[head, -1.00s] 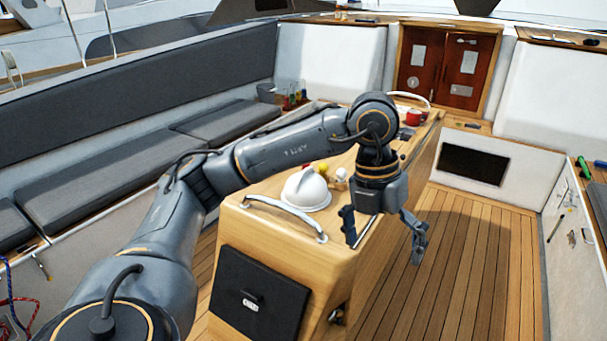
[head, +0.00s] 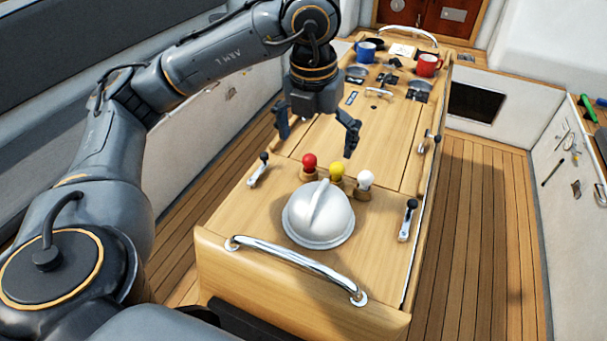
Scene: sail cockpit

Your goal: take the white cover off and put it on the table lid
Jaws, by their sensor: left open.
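The white cover (head: 318,214) is a round dome with a raised grip ridge. It sits on the near end of the wooden cockpit table, behind the chrome rail. The table lid (head: 345,130) is the flat wooden top farther back, with its middle bare. My left gripper (head: 317,136) is open and empty, pointing down above the table, beyond the cover and apart from it. What lies under the cover is hidden. My right gripper is not in view.
Red (head: 309,162), yellow (head: 337,173) and white (head: 364,180) knobs stand just behind the cover. Black-knobbed levers flank them. A chrome rail (head: 298,268) crosses the near edge. A blue mug (head: 366,50) and a red mug (head: 428,65) stand at the far end.

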